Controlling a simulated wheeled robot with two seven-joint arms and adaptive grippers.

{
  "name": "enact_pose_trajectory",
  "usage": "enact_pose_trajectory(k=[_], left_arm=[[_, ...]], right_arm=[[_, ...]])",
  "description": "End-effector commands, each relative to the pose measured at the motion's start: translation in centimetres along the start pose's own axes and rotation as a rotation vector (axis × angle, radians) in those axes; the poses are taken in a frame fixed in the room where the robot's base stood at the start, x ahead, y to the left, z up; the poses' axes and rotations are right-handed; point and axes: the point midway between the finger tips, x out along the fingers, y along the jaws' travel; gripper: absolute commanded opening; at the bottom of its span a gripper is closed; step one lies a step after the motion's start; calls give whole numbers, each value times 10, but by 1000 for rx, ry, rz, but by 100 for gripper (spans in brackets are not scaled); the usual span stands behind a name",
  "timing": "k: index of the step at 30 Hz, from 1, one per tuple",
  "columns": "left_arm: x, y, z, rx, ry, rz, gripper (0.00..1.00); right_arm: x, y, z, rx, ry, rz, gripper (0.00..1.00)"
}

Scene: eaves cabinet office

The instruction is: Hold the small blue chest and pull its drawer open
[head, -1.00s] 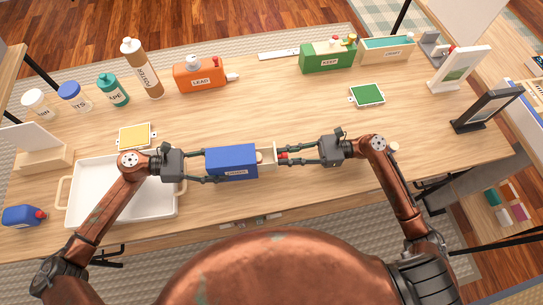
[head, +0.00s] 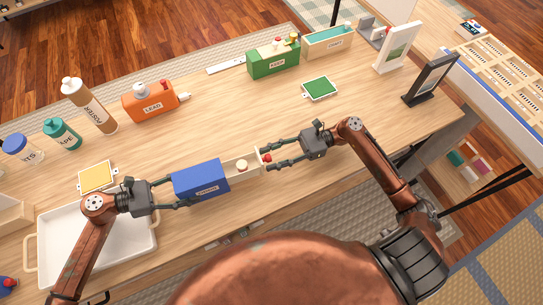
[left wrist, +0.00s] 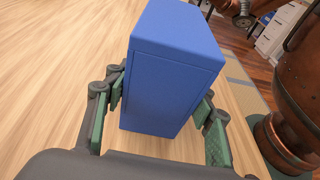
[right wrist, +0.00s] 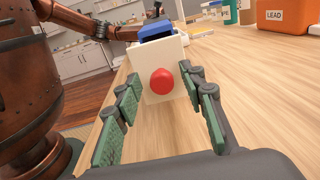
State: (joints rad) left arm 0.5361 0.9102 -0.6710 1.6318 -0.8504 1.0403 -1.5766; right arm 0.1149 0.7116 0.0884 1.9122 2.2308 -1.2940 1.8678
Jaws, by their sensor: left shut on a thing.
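The small blue chest (head: 200,180) lies on the table near its front edge, with a label on its front side. Its cream drawer (head: 243,164) is pulled out a long way to the right, and a small round cream thing with a red part sits inside. My left gripper (head: 178,195) is shut on the chest's closed end; the left wrist view shows the chest (left wrist: 172,75) between its pads. My right gripper (head: 272,156) is open around the red knob (right wrist: 162,81) on the drawer's front, its fingers apart from the knob in the right wrist view.
A white tray (head: 62,275) stands left of the chest with a yellow pad (head: 97,177) behind it. An orange LEAD box (head: 150,103), bottles and a green KEEP box (head: 273,60) stand along the back. The table's middle is clear.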

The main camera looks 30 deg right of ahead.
Motion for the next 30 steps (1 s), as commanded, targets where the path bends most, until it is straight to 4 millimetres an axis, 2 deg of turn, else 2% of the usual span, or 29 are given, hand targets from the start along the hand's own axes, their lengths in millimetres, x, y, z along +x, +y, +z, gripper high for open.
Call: enact_pose_trajectory(k=[8, 21, 25, 30], left_arm=[[2, -1, -1, 0, 2, -3, 13], [2, -2, -2, 0, 2, -4, 13], [2, -2, -2, 0, 2, -5, 13], [2, -2, -2, 0, 2, -5, 13]], right_arm=[[0, 0, 7, -2, 0, 1, 37], [0, 0, 82, -2, 2, 1, 37], [0, 0, 95, -1, 1, 1, 37], [0, 0, 100, 0, 0, 0, 37]])
